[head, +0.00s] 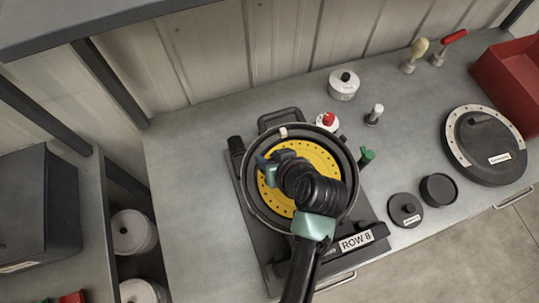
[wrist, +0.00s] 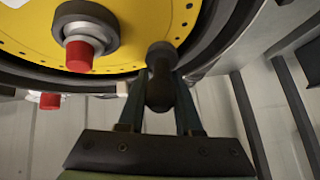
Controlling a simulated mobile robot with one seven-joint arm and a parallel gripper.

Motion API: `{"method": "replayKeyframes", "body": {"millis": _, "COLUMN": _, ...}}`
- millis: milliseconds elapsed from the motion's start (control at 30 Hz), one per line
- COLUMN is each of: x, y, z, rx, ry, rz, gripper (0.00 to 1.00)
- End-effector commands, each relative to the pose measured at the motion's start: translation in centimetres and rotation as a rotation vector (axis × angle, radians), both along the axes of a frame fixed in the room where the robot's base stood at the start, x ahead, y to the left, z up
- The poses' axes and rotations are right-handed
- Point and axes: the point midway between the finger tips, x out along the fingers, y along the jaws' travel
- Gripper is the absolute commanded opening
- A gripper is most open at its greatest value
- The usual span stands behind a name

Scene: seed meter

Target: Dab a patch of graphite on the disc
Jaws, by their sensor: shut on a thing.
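The yellow disc (head: 308,153) with small holes around its edge lies inside a dark round housing (head: 249,200) on the bench. The disc also fills the top of the wrist view (wrist: 125,20), with a grey hub and red knob (wrist: 79,55) on it. My gripper (head: 266,170) is over the left part of the disc; my arm hides the disc's middle and lower right. In the wrist view my gripper (wrist: 160,105) is shut on a dark, round-ended tool (wrist: 161,78). Its tip overlaps the disc's outer edge; I cannot tell whether it touches. No graphite patch is clearly visible.
A ROW 8 label (head: 357,241) is at the front. A red-topped white container (head: 326,122) and green-handled item (head: 366,157) stand close right. Two dark round tins (head: 405,209) (head: 438,189), a large round lid (head: 485,143) and red bin (head: 510,75) are farther right.

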Motion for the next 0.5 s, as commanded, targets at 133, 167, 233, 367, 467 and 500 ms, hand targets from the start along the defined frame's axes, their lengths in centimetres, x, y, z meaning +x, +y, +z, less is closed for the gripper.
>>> {"method": "replayKeyframes", "body": {"millis": 133, "x": 0.0, "y": 0.0, "z": -0.1, "rx": 0.000, "ry": 0.000, "rz": 0.000, "gripper": 0.00}}
{"method": "replayKeyframes", "body": {"millis": 167, "x": 0.0, "y": 0.0, "z": -0.1, "rx": 0.000, "ry": 0.000, "rz": 0.000, "gripper": 0.00}}
{"method": "replayKeyframes", "body": {"millis": 233, "x": 0.1, "y": -0.2, "z": -0.2, "rx": 0.000, "ry": 0.000, "rz": 0.000, "gripper": 0.00}}
{"method": "replayKeyframes", "body": {"millis": 367, "x": 0.7, "y": -0.9, "z": -0.2, "rx": -0.002, "ry": 0.000, "rz": -0.001, "gripper": 0.00}}
{"method": "replayKeyframes", "body": {"millis": 467, "x": 1.2, "y": -1.7, "z": -0.2, "rx": -0.001, "ry": 0.000, "rz": -0.002, "gripper": 0.00}}
{"method": "replayKeyframes", "body": {"millis": 500, "x": 1.4, "y": -2.0, "z": -0.1, "rx": -0.001, "ry": -0.001, "rz": -0.002, "gripper": 0.00}}
